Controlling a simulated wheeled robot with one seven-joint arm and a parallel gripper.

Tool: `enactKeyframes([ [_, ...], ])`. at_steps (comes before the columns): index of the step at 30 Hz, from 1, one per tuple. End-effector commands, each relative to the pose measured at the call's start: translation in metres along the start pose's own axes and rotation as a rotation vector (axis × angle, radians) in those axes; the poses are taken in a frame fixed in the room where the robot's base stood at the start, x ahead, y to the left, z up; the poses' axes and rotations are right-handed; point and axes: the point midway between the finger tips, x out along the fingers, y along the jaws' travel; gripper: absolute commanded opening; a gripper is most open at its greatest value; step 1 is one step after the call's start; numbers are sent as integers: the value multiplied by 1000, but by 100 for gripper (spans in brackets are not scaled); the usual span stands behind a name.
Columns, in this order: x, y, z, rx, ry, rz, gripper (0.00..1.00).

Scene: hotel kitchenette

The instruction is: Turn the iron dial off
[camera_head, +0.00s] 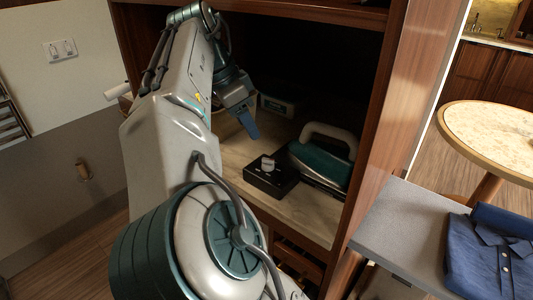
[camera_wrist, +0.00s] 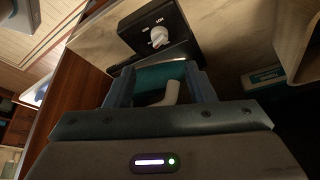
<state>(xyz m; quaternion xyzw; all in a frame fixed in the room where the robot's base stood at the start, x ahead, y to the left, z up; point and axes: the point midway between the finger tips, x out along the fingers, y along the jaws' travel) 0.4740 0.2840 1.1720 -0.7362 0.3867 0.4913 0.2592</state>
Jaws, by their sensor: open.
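The iron dial is a pale knob (camera_head: 267,163) on top of a small black box (camera_head: 270,181) on the wooden cabinet shelf. In the wrist view the knob (camera_wrist: 158,37) sits on the black panel with small white markings around it, too small to read. The teal and white iron (camera_head: 321,162) rests just right of the box; part of it (camera_wrist: 160,75) shows between my fingers in the wrist view. My gripper (camera_head: 247,122) is open and empty, inside the cabinet above and behind the box, apart from the knob.
Cabinet side panels (camera_head: 375,130) close in the space. A folded blue shirt (camera_head: 490,252) lies on a grey surface (camera_head: 400,222) at right, near a round table (camera_head: 492,128).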

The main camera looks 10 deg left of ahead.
Motion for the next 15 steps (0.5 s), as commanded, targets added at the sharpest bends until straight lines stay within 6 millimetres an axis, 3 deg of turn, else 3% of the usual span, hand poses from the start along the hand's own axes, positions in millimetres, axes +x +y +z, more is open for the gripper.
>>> enactKeyframes([
  [9, 68, 1, 2, -3, 1, 4, 50],
  [15, 102, 1, 1, -1, 0, 3, 50],
])
